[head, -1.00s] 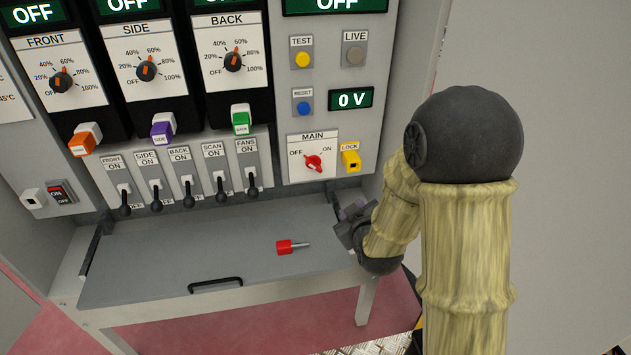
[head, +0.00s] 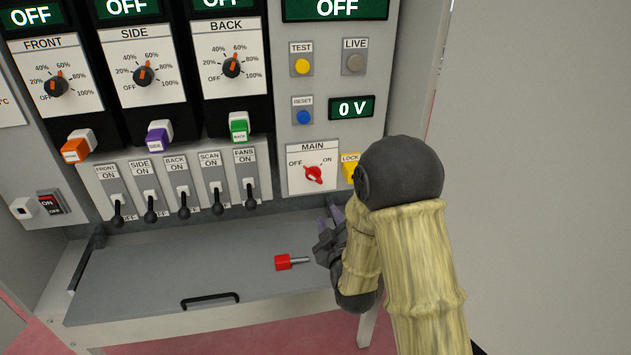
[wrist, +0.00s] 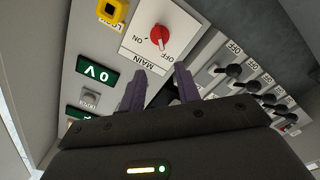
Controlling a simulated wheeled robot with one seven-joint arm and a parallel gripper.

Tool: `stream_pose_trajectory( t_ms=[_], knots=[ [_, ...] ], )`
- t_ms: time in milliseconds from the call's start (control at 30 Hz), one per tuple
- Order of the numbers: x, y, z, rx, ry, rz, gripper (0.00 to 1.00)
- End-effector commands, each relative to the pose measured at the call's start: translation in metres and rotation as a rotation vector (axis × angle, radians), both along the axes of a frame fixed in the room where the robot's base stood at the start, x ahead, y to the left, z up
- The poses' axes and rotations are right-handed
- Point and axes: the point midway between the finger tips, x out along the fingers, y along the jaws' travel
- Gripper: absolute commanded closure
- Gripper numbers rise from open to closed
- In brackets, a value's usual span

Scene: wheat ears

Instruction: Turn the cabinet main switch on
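The main switch is a small red rotary knob (head: 313,174) on a white plate marked MAIN, with OFF at its upper left and ON at its upper right. Its small pointer mark is too small to read surely. It also shows, upside down, in the wrist view (wrist: 160,38). My gripper (head: 330,221) is below and slightly right of the knob, in front of the panel and above the shelf. In the wrist view its two purple fingers (wrist: 161,72) are apart with nothing between them. The fingertips point toward the MAIN plate, apart from the knob.
A yellow lock piece (head: 349,167) is right of the knob, partly behind my arm. A red piece with a metal pin (head: 283,262) lies on the grey shelf (head: 160,270). Black levers (head: 184,206) line the panel's left. The voltage display (head: 351,108) reads 0 V.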

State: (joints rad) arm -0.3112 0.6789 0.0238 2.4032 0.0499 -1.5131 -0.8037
Motion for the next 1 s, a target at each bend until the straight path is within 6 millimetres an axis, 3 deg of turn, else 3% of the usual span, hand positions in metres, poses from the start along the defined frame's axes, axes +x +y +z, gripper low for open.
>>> stream_pose_trajectory(
  t_ms=[1000],
  knots=[
    [0.143,0.041,0.001,0.001,0.000,0.000,0.67]
  ],
)
